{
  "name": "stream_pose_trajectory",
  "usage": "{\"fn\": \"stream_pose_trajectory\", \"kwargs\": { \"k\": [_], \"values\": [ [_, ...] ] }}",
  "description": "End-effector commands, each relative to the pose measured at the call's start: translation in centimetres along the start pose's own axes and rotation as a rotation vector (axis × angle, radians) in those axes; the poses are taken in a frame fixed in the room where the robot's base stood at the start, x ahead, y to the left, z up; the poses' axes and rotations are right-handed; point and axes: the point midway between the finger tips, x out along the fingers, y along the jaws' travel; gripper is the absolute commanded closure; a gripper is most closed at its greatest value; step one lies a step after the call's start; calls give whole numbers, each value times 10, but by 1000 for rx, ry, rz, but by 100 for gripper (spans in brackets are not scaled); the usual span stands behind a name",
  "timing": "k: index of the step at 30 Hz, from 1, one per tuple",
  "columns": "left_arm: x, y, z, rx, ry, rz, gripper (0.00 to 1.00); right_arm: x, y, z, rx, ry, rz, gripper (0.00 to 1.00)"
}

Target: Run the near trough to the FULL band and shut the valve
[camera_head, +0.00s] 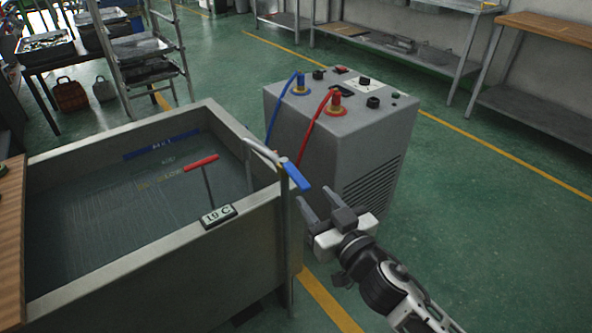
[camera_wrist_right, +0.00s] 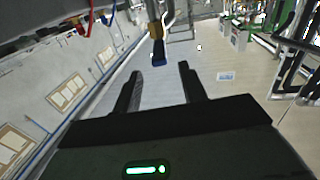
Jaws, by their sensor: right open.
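The near trough (camera_head: 136,254) is a grey open tank at the left in the head view, holding dark water (camera_head: 110,225). A blue band (camera_head: 162,145) with unclear lettering marks its far inner wall, above the visible water. Fainter yellowish markings (camera_head: 160,180) lie below it. The valve's blue lever (camera_head: 296,174) sits on a pipe at the trough's right corner; it also shows in the right wrist view (camera_wrist_right: 158,60), below a brass body (camera_wrist_right: 155,33). My right gripper (camera_head: 320,204) is open and empty, just short of the lever, apart from it. My left gripper is out of view.
A grey machine (camera_head: 335,140) with red and blue hoses stands behind the valve. Open green floor (camera_head: 480,230) lies to the right.

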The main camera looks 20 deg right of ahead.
Motion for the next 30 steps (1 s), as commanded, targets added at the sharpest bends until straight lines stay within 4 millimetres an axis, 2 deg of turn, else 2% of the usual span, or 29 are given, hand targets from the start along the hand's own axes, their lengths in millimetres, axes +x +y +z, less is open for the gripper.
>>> {"fn": "stream_pose_trajectory", "kwargs": {
  "k": [1,6,12,18,26,29,30],
  "values": [
    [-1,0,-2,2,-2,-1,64,13,1,-3,-3,3,1,58],
    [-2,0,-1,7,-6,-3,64,49,0,-2,-2,2,1,58],
    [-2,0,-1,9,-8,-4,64,79,0,0,0,0,1,58],
    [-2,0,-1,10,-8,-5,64,91,0,1,1,-2,1,58],
    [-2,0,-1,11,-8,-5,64,92,0,1,1,-2,1,58],
    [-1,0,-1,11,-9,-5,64,92,0,1,1,-2,1,83],
    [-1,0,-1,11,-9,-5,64,92,0,1,1,-2,1,94]
  ]
}}
